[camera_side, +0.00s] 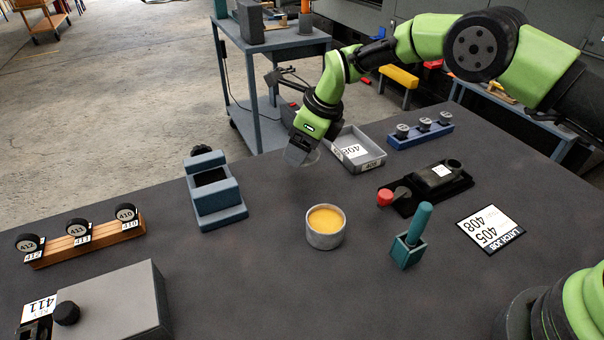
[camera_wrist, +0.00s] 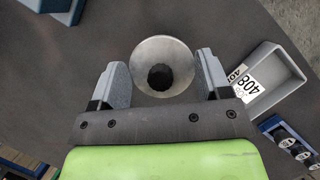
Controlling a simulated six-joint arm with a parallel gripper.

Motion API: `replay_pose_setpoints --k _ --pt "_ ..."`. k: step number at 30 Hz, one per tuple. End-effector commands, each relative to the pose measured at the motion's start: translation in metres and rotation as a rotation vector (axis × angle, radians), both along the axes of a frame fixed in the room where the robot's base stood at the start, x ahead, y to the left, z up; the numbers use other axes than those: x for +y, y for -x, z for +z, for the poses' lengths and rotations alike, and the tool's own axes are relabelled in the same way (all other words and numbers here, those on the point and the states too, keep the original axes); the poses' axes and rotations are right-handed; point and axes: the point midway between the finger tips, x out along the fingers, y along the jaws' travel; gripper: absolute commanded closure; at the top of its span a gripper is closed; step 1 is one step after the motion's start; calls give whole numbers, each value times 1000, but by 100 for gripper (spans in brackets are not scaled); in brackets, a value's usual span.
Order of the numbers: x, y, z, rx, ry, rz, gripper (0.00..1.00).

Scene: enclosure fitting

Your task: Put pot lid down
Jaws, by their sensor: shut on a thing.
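The pot lid (camera_wrist: 150,52) is a round grey disc with a dark round centre, between the two fingers of my gripper (camera_wrist: 162,62) in the wrist view. My gripper (camera_side: 299,155) is shut on it. In the side view the lid is only a faint, see-through shape beside the fingers. The fingers are over the dark table, left of the grey tray and behind the round pot. The pot (camera_side: 325,240) is a small grey cylinder, open at the top, with yellow contents. It stands upright on the table, apart from my gripper.
A grey tray (camera_side: 372,161) labelled 408 stands close to the right of my gripper. A blue-grey block fixture (camera_side: 222,207) is to the left. A teal holder with a handle (camera_side: 408,252) and a black fixture (camera_side: 432,187) are to the right. Bare table lies around the pot.

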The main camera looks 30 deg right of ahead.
Motion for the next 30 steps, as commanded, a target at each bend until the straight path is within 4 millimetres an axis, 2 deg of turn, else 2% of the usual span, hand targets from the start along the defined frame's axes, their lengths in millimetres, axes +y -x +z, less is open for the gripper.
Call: replay_pose_setpoints --k 1,8,13,16,26,27,30 --pt "0 0 -11 2 1 0 52" --pt "0 0 -36 0 0 1 52" --pt "0 0 -62 0 0 2 52" --pt "0 0 -68 -1 -1 2 52" --pt "0 0 -70 -2 -1 3 52" --pt "0 0 -70 -2 -1 3 25" --pt "0 0 -70 -2 -1 3 4"
